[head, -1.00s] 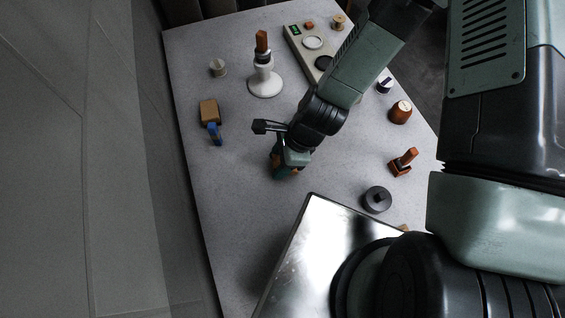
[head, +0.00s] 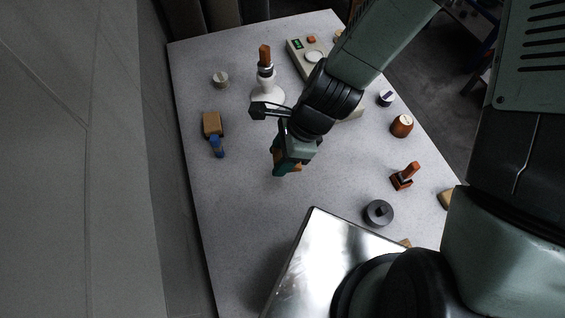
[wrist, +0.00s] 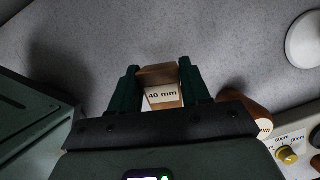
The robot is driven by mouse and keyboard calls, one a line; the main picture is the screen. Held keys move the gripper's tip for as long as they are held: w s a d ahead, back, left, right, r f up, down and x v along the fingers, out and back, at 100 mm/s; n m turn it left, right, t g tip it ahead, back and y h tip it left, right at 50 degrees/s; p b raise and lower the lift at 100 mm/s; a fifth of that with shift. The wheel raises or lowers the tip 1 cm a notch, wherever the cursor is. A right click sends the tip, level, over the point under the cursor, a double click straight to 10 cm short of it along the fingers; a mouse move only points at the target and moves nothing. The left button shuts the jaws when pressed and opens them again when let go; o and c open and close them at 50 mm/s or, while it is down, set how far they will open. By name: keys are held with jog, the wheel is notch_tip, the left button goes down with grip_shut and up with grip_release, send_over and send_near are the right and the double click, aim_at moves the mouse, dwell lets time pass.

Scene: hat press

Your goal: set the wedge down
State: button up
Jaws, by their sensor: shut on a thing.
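The wedge is a brown wooden piece with a pale face marked "40 mm"; in the wrist view the wedge (wrist: 163,94) sits between the two dark green fingers. My gripper (wrist: 160,88) is shut on it. In the head view my gripper (head: 285,160) points down over the middle of the grey table, and only a little of the wedge's brown shows between the fingers. I cannot tell whether the wedge touches the table.
A white stand (head: 267,97) with a brown-topped piece is behind my gripper. A tan block (head: 212,124) and blue piece (head: 217,147) lie left. A brown knob (head: 402,126), red-handled piece (head: 403,178) and dark weight (head: 379,213) are right.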

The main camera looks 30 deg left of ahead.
jog(key=shift+r, duration=0.55)
jog(key=shift+w+d, duration=0.1)
jog(key=w+d+n, duration=0.2)
jog(key=w+d, duration=1)
jog(key=d, duration=0.2)
jog(key=shift+n+g+h, duration=0.3)
jog(key=shift+g+h, duration=0.1)
jog(key=f, duration=0.1)
jog(key=d+f, duration=0.1)
jog(key=f, duration=0.3)
jog(key=shift+w+d+f, duration=0.1)
jog(key=shift+d+f, duration=0.05)
jog(key=shift+d, duration=0.15)
jog(key=shift+f, duration=2.2)
